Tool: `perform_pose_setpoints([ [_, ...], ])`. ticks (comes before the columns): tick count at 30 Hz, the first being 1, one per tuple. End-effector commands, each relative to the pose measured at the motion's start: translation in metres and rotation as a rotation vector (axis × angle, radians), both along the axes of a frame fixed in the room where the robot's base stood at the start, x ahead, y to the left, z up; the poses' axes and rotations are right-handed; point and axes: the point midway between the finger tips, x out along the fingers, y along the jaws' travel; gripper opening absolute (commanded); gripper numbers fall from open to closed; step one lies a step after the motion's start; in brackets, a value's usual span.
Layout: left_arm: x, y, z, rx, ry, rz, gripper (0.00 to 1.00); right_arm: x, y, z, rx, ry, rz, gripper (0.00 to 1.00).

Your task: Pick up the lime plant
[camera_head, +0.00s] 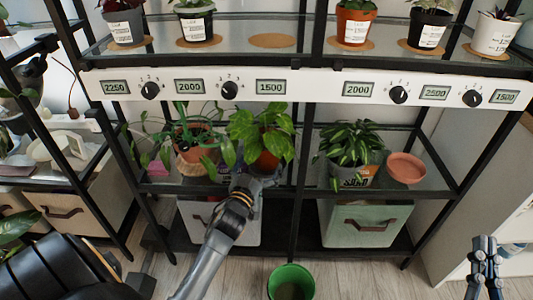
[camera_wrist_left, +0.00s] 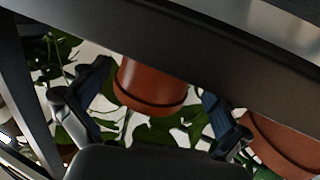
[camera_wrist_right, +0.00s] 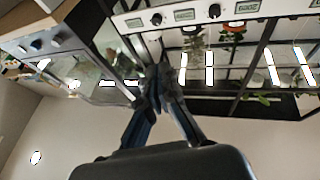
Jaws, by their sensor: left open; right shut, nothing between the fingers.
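The lime plant (camera_head: 262,130) has bright green leaves and stands in a terracotta pot on the middle shelf. My left gripper (camera_head: 258,180) reaches in low at the front of this pot and partly hides it. In the left wrist view a terracotta pot (camera_wrist_left: 150,88) shows between the spread fingers of my left gripper (camera_wrist_left: 155,100). The fingers are open, with gaps on both sides of the pot. My right gripper (camera_head: 485,245) is shut and empty at the lower right, away from the shelves; its closed fingers also show in the right wrist view (camera_wrist_right: 158,82).
A second terracotta pot (camera_head: 195,150) with trailing leaves stands close on the left. A striped plant (camera_head: 350,148) in a grey pot and a terracotta saucer (camera_head: 406,168) are on the right. The control rail (camera_head: 310,87) runs above. A green pot (camera_head: 290,283) stands on the floor.

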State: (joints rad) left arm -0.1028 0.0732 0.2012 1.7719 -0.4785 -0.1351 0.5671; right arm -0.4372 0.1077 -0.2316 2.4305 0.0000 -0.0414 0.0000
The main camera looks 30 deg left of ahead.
Motion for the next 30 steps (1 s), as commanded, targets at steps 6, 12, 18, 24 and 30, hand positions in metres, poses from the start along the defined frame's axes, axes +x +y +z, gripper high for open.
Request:
perform_pose_setpoints([
  [6,0.025,0.005,-0.003,0.002,-0.001,0.000,1.00,-0.019,0.000,0.033,0.064,-0.223,0.013,0.00],
  [12,0.038,0.009,-0.002,0.002,0.000,0.000,1.00,-0.032,-0.001,0.050,0.093,-0.328,0.018,0.00],
  [18,0.039,0.009,-0.002,0.001,0.000,0.000,1.00,-0.033,-0.001,0.052,0.097,-0.338,0.019,0.00],
  [24,0.039,0.009,-0.002,0.000,0.000,0.000,0.69,-0.033,-0.001,0.052,0.097,-0.337,0.019,0.00],
  [30,0.039,0.009,0.000,0.001,-0.004,-0.001,0.42,-0.033,-0.001,0.052,0.095,-0.336,0.018,0.00],
])
